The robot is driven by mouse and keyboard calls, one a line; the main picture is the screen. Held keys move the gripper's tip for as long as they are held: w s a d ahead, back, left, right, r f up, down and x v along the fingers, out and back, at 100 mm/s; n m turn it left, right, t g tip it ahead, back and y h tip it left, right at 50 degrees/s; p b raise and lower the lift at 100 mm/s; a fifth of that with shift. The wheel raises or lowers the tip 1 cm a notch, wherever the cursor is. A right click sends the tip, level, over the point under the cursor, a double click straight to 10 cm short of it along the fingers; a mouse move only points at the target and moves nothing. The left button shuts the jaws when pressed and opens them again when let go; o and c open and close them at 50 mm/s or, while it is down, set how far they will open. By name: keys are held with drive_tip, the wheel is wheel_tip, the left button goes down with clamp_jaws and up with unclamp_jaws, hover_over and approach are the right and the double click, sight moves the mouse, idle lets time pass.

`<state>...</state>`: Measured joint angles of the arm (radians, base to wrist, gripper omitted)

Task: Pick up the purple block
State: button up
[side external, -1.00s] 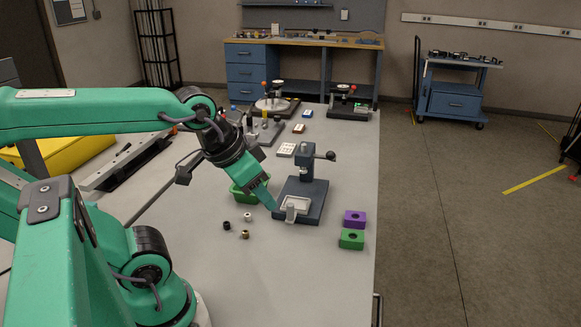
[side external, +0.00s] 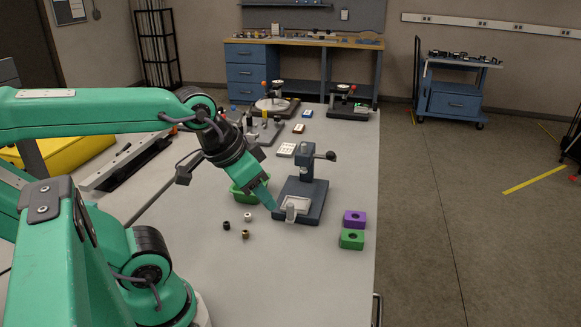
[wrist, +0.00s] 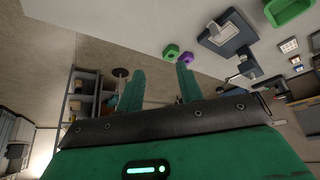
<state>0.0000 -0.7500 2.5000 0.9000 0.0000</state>
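The purple block (side external: 355,218) lies on the grey table near its right edge, with a round hole in its top. It sits just behind the green block (side external: 351,239). In the wrist view the purple block (wrist: 186,58) shows beyond the fingertips, beside the green block (wrist: 171,51). My gripper (side external: 271,204) is to the left of the purple block, above the table by the dark press base. In the wrist view my gripper (wrist: 160,68) has its two green fingers apart with nothing between them.
A dark press (side external: 303,190) with a pale tray stands between my gripper and the purple block. A green bin (side external: 247,190) is behind my gripper. Several small round parts (side external: 245,234) lie at the left. The table's front is clear.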

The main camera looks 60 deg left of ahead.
drive_tip(key=shift+o, duration=0.2)
drive_tip(key=o, duration=0.9)
drive_tip(key=shift+w, duration=0.1)
